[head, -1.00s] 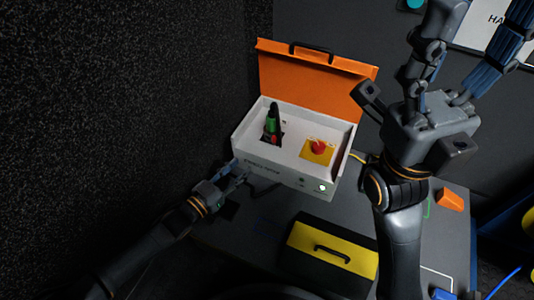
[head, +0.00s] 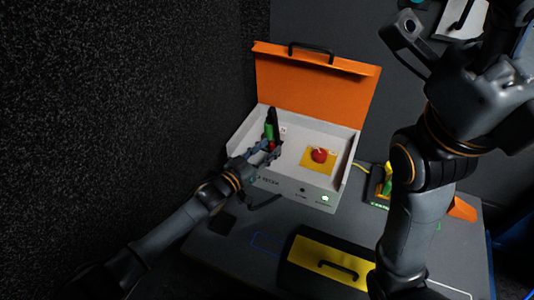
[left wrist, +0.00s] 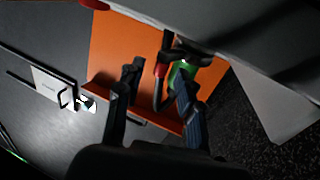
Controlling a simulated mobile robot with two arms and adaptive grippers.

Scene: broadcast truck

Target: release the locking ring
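An open white case (head: 318,183) with an orange lid (head: 312,90) stands on the table in the head view. At its left side is an upright plug with a green band (head: 269,130), a black body and a red part (head: 272,145) low on it. The locking ring is not clearly told apart. My left gripper (head: 266,152) is at the plug's near side. My right gripper is partly cut off at the upper right.
A red knob (head: 319,155) on a yellow plate sits in the case, right of the plug. A yellow box with a black handle (head: 328,268) lies in front. A dark wall is close on the left. My right arm covers part of the table's right side.

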